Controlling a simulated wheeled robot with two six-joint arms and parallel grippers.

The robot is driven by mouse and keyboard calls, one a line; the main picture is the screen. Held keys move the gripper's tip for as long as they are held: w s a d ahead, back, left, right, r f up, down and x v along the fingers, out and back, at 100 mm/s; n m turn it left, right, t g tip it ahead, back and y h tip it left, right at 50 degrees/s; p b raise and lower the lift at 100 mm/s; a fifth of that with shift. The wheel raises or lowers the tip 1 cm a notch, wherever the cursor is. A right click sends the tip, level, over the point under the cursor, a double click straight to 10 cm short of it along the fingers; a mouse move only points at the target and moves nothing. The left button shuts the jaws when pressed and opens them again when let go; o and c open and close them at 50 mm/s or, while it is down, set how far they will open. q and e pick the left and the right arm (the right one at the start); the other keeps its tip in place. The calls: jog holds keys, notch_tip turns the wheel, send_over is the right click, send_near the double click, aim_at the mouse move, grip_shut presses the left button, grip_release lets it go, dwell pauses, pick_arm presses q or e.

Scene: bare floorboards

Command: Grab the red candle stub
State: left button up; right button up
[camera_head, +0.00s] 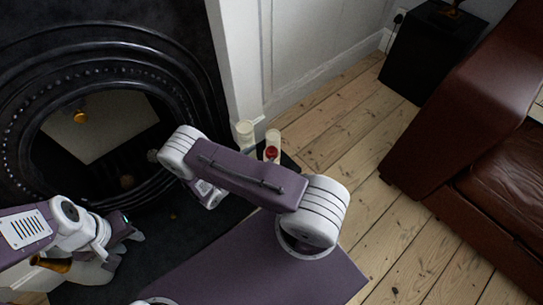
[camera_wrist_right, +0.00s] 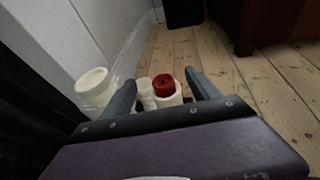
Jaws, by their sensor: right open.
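The red candle stub (camera_wrist_right: 164,75) stands among cream candles, ahead of my right gripper (camera_wrist_right: 161,79) in the right wrist view. My right gripper is open, with one dark finger on either side of the stub in the picture; no contact shows. In the head view the stub (camera_head: 272,153) is a small red spot just beyond my right arm's purple link. That arm hides most of the right gripper there. My left gripper (camera_head: 122,243) is low at the left, near the fireplace; its jaws are unclear.
Cream candles (camera_head: 244,133) stand by the white wall panel; one cream candle (camera_wrist_right: 95,87) is left of the fingers. The black fireplace (camera_head: 60,90) is at the left. A brown leather sofa (camera_head: 450,110) and black side table (camera_head: 425,50) are right. Floorboards (camera_head: 390,240) between are clear.

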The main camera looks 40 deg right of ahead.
aim_at(270, 153)
jog(key=shift+n, duration=0.3)
jog(key=f+b, duration=0.1)
jog(key=d+f+b, duration=0.1)
jog(key=f, duration=0.1)
jog(key=d+f+b, duration=0.1)
jog(key=shift+d+f, duration=0.1)
jog(key=shift+f, duration=0.2)
jog(key=shift+w+d+b, duration=0.2)
jog(key=shift+d+b, duration=0.1)
jog(key=shift+d, duration=0.1)
jog(key=b+x, duration=0.2)
jog(key=x, duration=0.1)
jog(key=b+x, duration=0.1)
jog(key=b, duration=0.1)
jog(key=shift+w+d+f, duration=0.2)
jog(key=shift+w+f, duration=0.15)
jog(key=shift+w+d+r, duration=0.1)
jog(key=shift+d, duration=0.1)
pick_arm(q)
notch_tip(270, 153, down, 9)
pick_arm(e)
jog(key=shift+r, duration=0.1)
jog(key=c, duration=1.5)
